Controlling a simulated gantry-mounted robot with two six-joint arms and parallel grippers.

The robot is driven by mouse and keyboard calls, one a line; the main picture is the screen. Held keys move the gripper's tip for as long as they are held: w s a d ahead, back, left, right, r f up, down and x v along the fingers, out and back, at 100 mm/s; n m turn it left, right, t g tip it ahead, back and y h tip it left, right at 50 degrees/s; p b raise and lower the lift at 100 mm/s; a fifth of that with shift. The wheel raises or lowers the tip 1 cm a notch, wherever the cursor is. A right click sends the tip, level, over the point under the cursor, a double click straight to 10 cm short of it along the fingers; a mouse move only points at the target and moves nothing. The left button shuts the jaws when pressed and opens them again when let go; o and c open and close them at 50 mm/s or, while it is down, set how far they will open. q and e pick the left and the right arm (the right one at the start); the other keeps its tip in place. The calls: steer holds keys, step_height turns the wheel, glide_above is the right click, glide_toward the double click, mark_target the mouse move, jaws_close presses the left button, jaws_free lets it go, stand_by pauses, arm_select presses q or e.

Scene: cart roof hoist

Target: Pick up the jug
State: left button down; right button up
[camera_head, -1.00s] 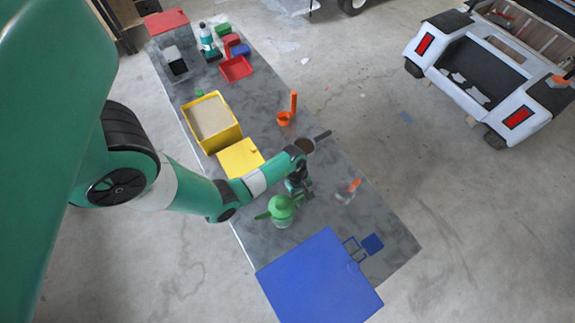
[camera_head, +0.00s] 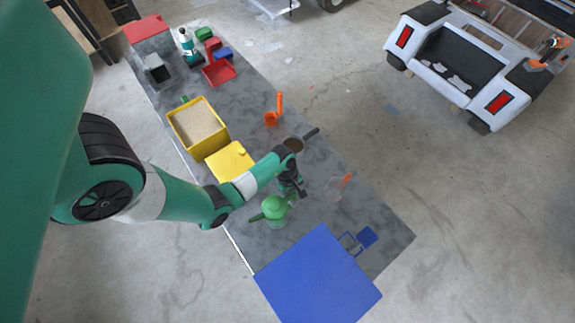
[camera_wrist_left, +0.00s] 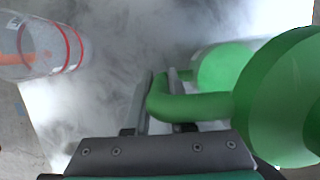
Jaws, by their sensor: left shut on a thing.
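The green jug (camera_head: 275,207) is near the front middle of the grey table in the head view, with its spout pointing left. In the left wrist view the jug (camera_wrist_left: 285,100) fills the right side, and its curved handle lies between my fingers. My left gripper (camera_head: 292,190) is at the jug's handle side and is shut on the handle; it also shows in the left wrist view (camera_wrist_left: 158,100). I cannot tell whether the jug's base touches the table. My right gripper is not in view.
A clear cup (camera_wrist_left: 45,48) with red bands and an orange item inside stands close by. A blue panel (camera_head: 318,280) lies in front of the jug. A yellow box (camera_head: 180,140) of grainy material and its yellow lid (camera_head: 230,162) are behind. An orange scoop (camera_head: 272,118) stands farther back.

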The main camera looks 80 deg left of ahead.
arm_select(q)
step_height(320, 180, up, 10)
steer(key=p, duration=0.3)
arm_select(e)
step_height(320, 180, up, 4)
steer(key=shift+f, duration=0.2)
